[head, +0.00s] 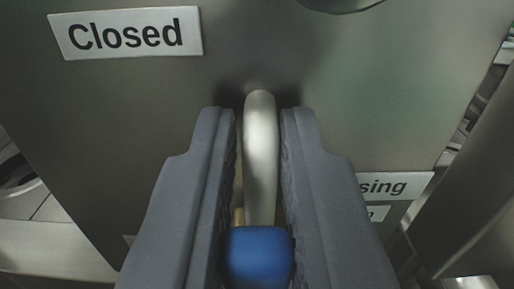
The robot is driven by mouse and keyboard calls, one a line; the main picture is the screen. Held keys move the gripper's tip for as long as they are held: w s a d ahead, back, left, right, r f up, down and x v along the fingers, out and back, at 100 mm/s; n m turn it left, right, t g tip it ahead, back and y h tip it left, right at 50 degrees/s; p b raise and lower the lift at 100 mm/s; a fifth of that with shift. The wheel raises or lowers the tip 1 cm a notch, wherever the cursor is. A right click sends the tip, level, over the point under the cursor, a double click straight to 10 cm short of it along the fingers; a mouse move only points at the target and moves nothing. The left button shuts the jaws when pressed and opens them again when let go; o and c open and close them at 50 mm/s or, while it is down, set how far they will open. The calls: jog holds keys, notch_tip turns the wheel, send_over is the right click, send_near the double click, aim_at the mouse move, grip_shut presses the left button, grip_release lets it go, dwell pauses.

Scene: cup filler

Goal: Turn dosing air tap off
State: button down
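The tap handle (261,150) is a pale metal lever in the middle of the head view, with a blue end (259,256) nearest the camera. It runs away from me towards a steel panel. My gripper (260,118) has its two dark grey fingers on either side of the lever. Narrow gaps show between the lever and the fingers, wider on the left, so the fingers look parted around it rather than clamped. The tap body is mostly hidden behind the lever and fingers; a small brass-coloured part (238,216) shows at the left.
A "Closed" label (126,33) is on the steel panel (400,105) at upper left. Another label (397,186) ending in "sing" is partly covered by the right finger. A steel post (470,190) stands at the right. A dark rounded part (341,4) shows at the top.

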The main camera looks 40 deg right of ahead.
aim_at(165, 133)
jog(key=shift+a+r, duration=0.1)
jog(key=shift+a, duration=0.05)
jog(key=shift+r+n+p, duration=0.1)
jog(key=shift+n+p, duration=0.3)
jog(key=shift+p, duration=0.65)
jog(key=n+p, duration=0.1)
jog(key=p, duration=0.1)
jog(key=a+p, duration=0.1)
jog(key=p, duration=0.2)
jog(key=shift+w+r+n, duration=0.15)
jog(key=shift+w+n, duration=0.2)
jog(key=shift+n, duration=0.05)
jog(key=n+p, duration=0.1)
jog(key=p, duration=0.1)
jog(key=a+n+p, duration=0.1)
jog(key=shift+w+f+p, duration=0.2)
jog(key=shift+w+p, duration=0.2)
jog(key=shift+w+a+f+n+p, duration=0.3)
jog(key=shift+n+p, duration=0.4)
jog(key=shift+p, duration=0.5)
jog(key=c, duration=1.4)
grip_release()
jog(key=shift+w+f, duration=0.1)
jog(key=shift+f, duration=0.1)
jog(key=shift+c, duration=0.2)
